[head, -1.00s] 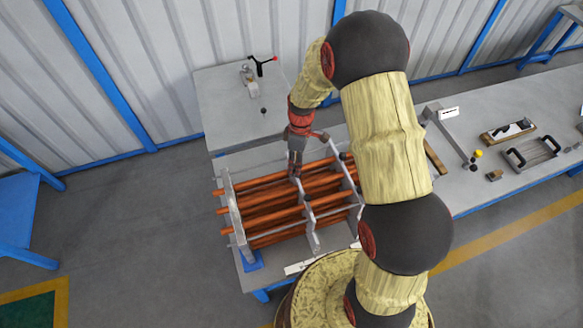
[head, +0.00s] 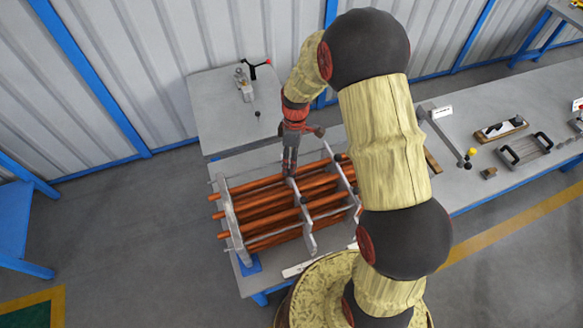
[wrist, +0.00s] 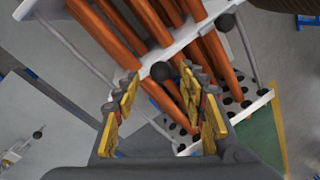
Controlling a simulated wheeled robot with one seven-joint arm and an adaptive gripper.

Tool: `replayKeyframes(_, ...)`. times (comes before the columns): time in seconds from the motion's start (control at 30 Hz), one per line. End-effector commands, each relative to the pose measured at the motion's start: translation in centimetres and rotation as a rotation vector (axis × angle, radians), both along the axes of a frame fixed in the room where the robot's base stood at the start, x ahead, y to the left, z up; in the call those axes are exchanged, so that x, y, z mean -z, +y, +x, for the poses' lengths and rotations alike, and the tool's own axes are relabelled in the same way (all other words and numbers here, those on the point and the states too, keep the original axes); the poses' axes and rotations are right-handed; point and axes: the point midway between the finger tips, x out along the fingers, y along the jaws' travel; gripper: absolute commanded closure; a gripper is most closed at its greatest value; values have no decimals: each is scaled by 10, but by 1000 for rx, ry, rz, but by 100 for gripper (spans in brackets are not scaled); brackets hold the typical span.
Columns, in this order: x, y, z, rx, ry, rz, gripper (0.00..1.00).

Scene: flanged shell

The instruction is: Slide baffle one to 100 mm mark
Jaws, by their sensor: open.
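The tube bundle of copper tubes (head: 262,205) lies on the bench, held by upright plates. A grey baffle plate (head: 306,222) crosses the middle of the bundle, between the left end plate (head: 232,215) and another plate (head: 345,180) to the right. My gripper (head: 290,168) points down at the back end of the middle baffle. In the wrist view my open fingers (wrist: 163,105) stand on either side of the baffle's end (wrist: 160,72), which has a dark round knob. I cannot tell whether they touch it. No baffle number or 100 mm mark is legible.
A pale strip (head: 298,268) lies at the bench's front edge. A clamp-like device (head: 245,85) stands on the back-left table. A handled plate (head: 525,150) and small tools lie on the right bench. My arm hides the bundle's right end.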

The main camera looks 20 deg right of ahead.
Motion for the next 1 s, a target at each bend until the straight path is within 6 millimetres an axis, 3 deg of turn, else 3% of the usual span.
replayKeyframes(0.2,-46,-5,9,1,-5,0,58)
replayKeyframes(0.43,-79,-9,14,0,-1,0,58)
replayKeyframes(0.6,-89,-10,15,0,-1,1,58)
replayKeyframes(1.0,-89,-10,15,0,0,0,58)
